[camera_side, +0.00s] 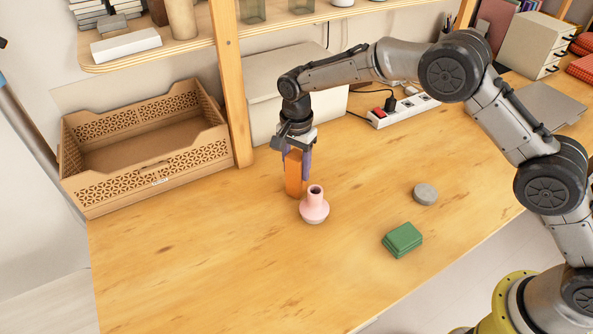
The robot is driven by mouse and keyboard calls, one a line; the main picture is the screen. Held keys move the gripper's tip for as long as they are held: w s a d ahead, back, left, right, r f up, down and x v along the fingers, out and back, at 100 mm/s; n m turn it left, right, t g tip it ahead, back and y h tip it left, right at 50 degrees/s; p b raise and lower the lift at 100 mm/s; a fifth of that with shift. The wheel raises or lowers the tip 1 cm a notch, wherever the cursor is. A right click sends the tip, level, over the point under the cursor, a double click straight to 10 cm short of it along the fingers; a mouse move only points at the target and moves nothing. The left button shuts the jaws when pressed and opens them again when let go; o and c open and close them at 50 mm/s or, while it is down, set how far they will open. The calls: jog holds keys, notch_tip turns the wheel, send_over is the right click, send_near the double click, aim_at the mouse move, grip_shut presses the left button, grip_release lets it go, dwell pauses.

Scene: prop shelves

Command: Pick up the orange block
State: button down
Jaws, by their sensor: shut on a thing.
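The orange block (293,176) stands upright near the middle of the wooden table. My gripper (297,160) points down over it, with its purple-grey fingers shut on the upper part of the block. The fingers hide part of the block's top. The block's lower end is at or very near the table; I cannot tell whether it touches. A pink vase (314,207) stands just in front of the block, close to its lower right side.
A green box (402,240) and a grey round piece (425,193) lie to the right. A brown crate (150,159) stands at the left, beside a wooden shelf post (231,85). A white bin (262,112) and power strip (403,110) are behind. The front left table is clear.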

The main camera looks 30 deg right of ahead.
notch_tip(320, 180, up, 9)
jog(key=shift+f, duration=0.1)
notch_tip(320, 180, down, 6)
jog(key=shift+f, duration=0.4)
jog(key=shift+m, duration=0.5)
jog(key=m, duration=0.4)
jog(key=shift+m, duration=0.4)
jog(key=shift+f, duration=0.8)
jog(key=shift+f, duration=0.2)
jog(key=shift+c, duration=1.2)
grip_release()
